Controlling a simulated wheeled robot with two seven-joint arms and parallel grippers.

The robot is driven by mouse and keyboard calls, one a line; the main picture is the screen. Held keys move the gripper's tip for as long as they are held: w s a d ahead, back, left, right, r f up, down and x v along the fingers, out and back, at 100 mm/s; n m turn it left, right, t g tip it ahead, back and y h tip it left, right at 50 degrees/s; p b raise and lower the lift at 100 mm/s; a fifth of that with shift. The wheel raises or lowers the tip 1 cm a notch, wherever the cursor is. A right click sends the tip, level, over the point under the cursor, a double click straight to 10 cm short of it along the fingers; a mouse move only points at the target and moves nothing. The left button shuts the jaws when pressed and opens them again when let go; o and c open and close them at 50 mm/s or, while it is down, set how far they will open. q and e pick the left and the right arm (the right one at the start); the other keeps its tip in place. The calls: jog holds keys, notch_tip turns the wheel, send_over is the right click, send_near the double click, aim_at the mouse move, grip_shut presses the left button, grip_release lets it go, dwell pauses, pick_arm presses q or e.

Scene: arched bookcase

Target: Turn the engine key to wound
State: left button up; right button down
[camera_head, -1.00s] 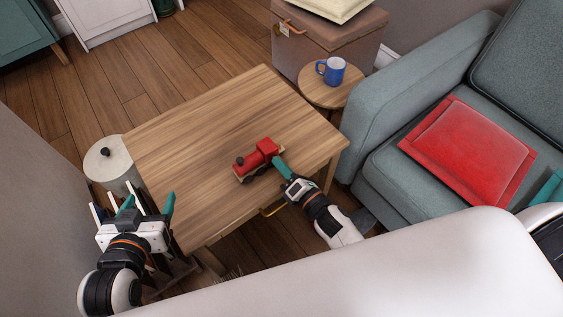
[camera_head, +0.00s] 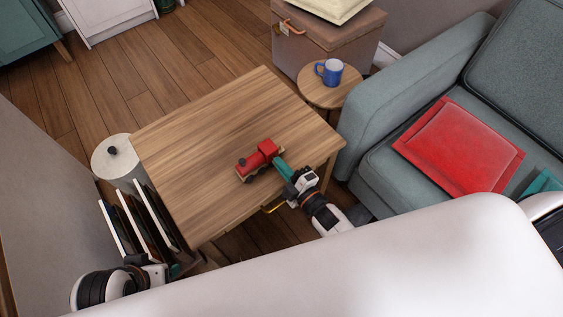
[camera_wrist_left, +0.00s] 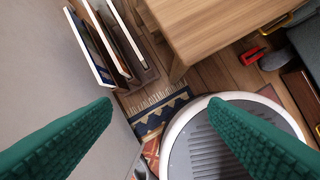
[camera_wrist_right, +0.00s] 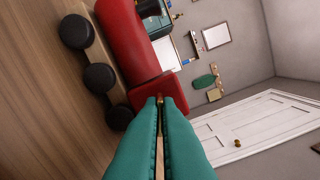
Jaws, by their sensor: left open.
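The red toy engine (camera_head: 258,160) with black wheels stands on the wooden table (camera_head: 215,135), near its front right part. In the right wrist view its red body (camera_wrist_right: 130,45) fills the upper left. My right gripper (camera_head: 280,163) is at the engine's right end, its teal fingers nearly together. In the right wrist view a thin brass-coloured piece, which looks like the engine key (camera_wrist_right: 160,101), shows between the fingertips; most of it is hidden. My left gripper (camera_wrist_left: 162,102) is open and empty, away from the table; in the head view it is mostly hidden at the lower left.
A rack of upright flat items (camera_head: 135,222) and a round white-lidded bin (camera_head: 113,155) stand left of the table. A blue mug (camera_head: 332,72) is on a small round side table (camera_head: 330,97). A grey sofa with a red cushion (camera_head: 460,147) is at the right. The table's left part is clear.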

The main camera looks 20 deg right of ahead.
jog(key=m+p, duration=0.2)
jog(key=m, duration=0.6)
jog(key=shift+r+p, duration=0.1)
jog(key=shift+p, duration=0.2)
jog(key=m, duration=0.4)
jog(key=shift+p, duration=0.35)
jog(key=m, duration=0.3)
jog(key=shift+m, duration=0.3)
pick_arm(q)
jog(key=s+f+x, duration=0.1)
jog(key=s+x, duration=0.2)
jog(key=x, duration=1)
pick_arm(e)
jog(key=m, duration=0.4)
jog(key=shift+m, duration=2.1)
jog(key=shift+m+b, duration=0.35)
jog(key=shift+m, duration=0.55)
jog(key=m, duration=0.2)
jog(key=shift+m+b, duration=0.3)
jog(key=shift+b, duration=0.05)
pick_arm(q)
notch_tip(320, 180, up, 9)
jog(key=b, duration=0.1)
pick_arm(e)
jog(key=shift+m, duration=1.8)
